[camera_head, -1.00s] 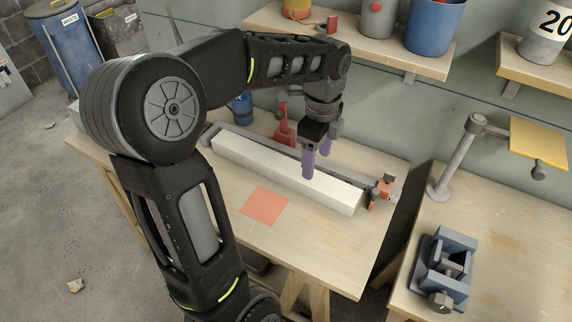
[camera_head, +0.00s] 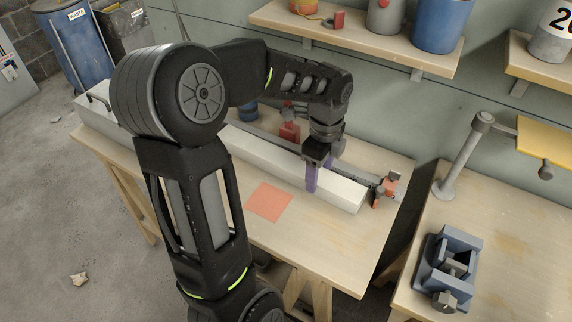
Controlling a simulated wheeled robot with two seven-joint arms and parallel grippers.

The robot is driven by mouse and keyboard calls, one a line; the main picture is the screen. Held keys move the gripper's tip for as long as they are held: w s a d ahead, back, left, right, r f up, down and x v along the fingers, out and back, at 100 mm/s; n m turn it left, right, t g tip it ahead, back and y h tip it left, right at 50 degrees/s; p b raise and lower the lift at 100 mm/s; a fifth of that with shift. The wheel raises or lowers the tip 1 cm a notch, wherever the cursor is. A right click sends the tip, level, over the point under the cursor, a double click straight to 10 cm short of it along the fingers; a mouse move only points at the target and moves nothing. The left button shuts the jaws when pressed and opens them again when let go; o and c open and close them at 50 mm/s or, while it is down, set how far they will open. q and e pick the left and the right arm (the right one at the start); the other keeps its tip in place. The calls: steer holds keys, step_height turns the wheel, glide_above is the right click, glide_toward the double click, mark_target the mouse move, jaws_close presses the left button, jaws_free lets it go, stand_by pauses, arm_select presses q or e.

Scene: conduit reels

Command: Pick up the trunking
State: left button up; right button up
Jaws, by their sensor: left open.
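The trunking, a long white square-section bar (camera_head: 265,152), lies flat on the wooden workbench (camera_head: 330,235). It runs from behind my left arm towards the bench's right side. My left gripper (camera_head: 319,178) points down over its right half with purple fingers apart. The near finger hangs in front of the trunking's near side. The other finger is further back and partly hidden, so I cannot tell whether the fingers touch the bar. My right gripper is out of view.
A grey bar clamp with red jaws (camera_head: 383,191) lies close behind the trunking. A flat orange-red square (camera_head: 270,201) is on the bench in front. A blue vise (camera_head: 447,268) and a lamp-like stand (camera_head: 461,155) are on the right bench. A shelf (camera_head: 360,45) hangs above.

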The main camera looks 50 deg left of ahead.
arm_select(q)
steer(key=shift+f, duration=0.7)
steer(key=shift+c, duration=0.2)
jaws_close()
stand_by(0.4)
